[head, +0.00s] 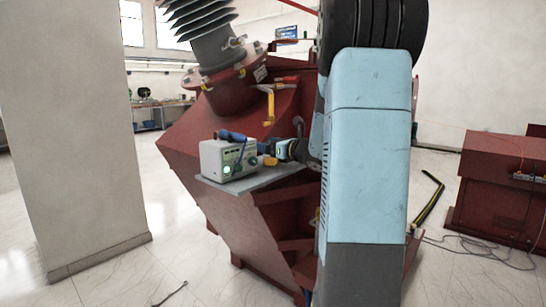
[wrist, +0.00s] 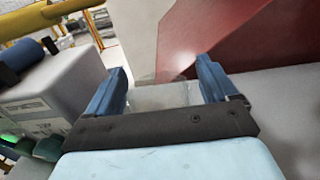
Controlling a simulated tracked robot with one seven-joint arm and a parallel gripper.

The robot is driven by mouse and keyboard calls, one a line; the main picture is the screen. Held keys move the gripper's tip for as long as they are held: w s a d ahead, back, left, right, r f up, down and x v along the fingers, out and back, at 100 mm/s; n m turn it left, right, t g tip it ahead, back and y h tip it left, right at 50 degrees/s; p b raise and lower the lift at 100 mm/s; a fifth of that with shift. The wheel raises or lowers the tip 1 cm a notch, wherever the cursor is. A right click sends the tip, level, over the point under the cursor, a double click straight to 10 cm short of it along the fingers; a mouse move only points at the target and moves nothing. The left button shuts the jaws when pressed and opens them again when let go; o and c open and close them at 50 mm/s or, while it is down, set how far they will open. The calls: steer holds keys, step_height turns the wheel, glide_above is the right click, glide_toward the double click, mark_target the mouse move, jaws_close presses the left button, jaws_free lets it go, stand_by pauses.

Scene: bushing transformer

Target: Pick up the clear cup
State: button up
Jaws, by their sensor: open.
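The clear cup (wrist: 165,96) shows in the wrist view as a pale see-through shape between the two blue fingers of my gripper (wrist: 162,72). The fingers stand apart on either side of it; I cannot tell whether either touches it. The black palm edge hides its near part. In the head view my gripper (head: 274,149) is above the grey shelf, just right of a grey instrument box. I cannot make out the cup there.
The grey instrument box (head: 229,158) with a green light stands on the grey shelf (head: 255,181), close left of my gripper; it also shows in the wrist view (wrist: 50,96). The dark red transformer body (head: 190,134) rises behind. A yellow handle (head: 269,104) hangs above.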

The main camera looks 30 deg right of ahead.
steer(key=shift+w+a, duration=0.1)
steer(key=shift+w, duration=0.2)
steer(key=c, duration=1.1)
steer(key=shift+c, duration=0.2)
steer(key=shift+r, duration=0.15)
